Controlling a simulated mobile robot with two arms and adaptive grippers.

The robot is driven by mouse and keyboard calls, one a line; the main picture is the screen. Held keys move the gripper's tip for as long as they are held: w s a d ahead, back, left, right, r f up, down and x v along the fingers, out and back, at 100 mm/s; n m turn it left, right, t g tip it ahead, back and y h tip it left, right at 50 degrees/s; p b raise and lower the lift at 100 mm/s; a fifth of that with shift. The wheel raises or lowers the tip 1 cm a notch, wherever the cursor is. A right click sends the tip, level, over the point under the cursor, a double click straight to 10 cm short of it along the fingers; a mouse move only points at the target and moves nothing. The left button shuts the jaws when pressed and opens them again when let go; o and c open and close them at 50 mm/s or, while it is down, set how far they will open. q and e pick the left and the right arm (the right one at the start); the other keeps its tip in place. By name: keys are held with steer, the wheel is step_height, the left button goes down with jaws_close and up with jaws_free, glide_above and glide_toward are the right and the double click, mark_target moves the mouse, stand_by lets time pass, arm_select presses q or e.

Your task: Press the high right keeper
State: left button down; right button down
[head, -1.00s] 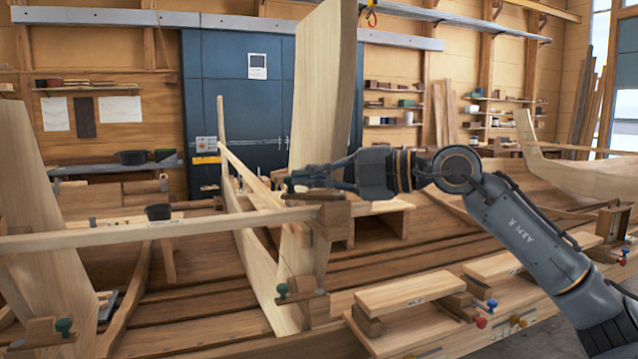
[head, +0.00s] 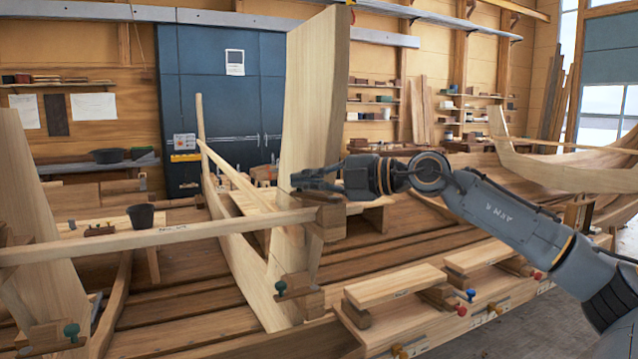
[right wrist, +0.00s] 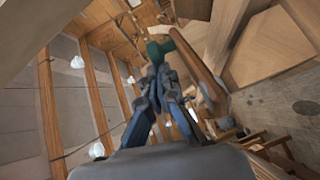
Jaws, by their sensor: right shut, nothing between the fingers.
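The high right keeper, a small dark wooden bar (head: 323,196), sits on the block where the long horizontal plank (head: 160,234) meets the tall pale upright (head: 315,100). My right gripper (head: 297,181) is shut and empty, just above and at the left end of this keeper. Whether it touches is unclear. In the right wrist view a green knob (right wrist: 158,50) is right at the fingertips, beside a wooden bar (right wrist: 199,68). The knob is hidden in the head view. A lower keeper with a green knob (head: 281,288) is below on the same upright. My left gripper is not in view.
Another keeper with a teal knob (head: 71,331) is at the lower left. A black bucket (head: 141,216) stands behind the plank. Short boards on blocks (head: 395,286), with red and blue knobs, lie below my right arm. A blue cabinet (head: 220,110) stands behind.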

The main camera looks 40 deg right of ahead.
steer(key=shift+w+d, duration=0.1)
steer(key=shift+d, duration=0.05)
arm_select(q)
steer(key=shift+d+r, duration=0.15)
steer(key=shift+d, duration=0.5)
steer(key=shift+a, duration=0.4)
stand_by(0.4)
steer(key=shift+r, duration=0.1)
